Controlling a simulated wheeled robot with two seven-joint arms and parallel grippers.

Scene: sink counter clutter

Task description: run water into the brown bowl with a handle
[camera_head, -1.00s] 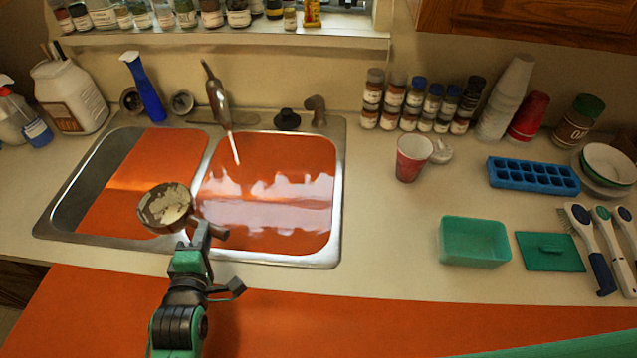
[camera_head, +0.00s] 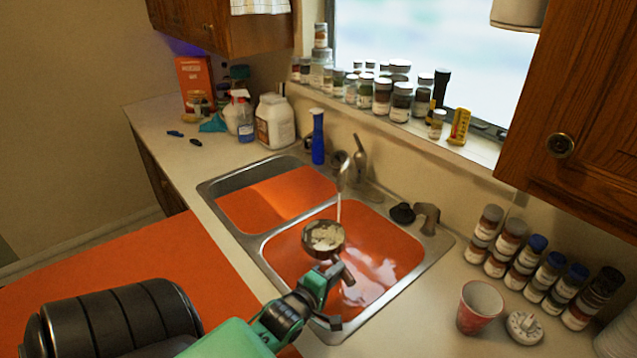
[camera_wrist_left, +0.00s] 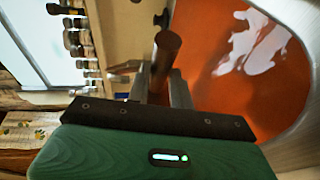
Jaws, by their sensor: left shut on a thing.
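The brown bowl (camera_head: 323,237) is round, with pale patches inside, and is held above the right sink basin (camera_head: 395,262). My left gripper (camera_head: 332,277) is shut on its brown handle, which shows between the fingers in the left wrist view (camera_wrist_left: 166,52). The faucet (camera_head: 359,152) stands behind the sink. A thin pale stream (camera_head: 339,207) comes down from its spout and meets the bowl's far right rim in the head view. I cannot tell whether it falls inside or just behind the rim. My right gripper is not in view.
A dark stopper (camera_head: 403,213) and a brown tap fitting (camera_head: 427,217) stand behind the right basin. A blue bottle (camera_head: 318,137) stands behind the left basin. A red cup (camera_head: 479,306) and several spice jars (camera_head: 520,263) are at the right. The left basin (camera_head: 285,195) is clear.

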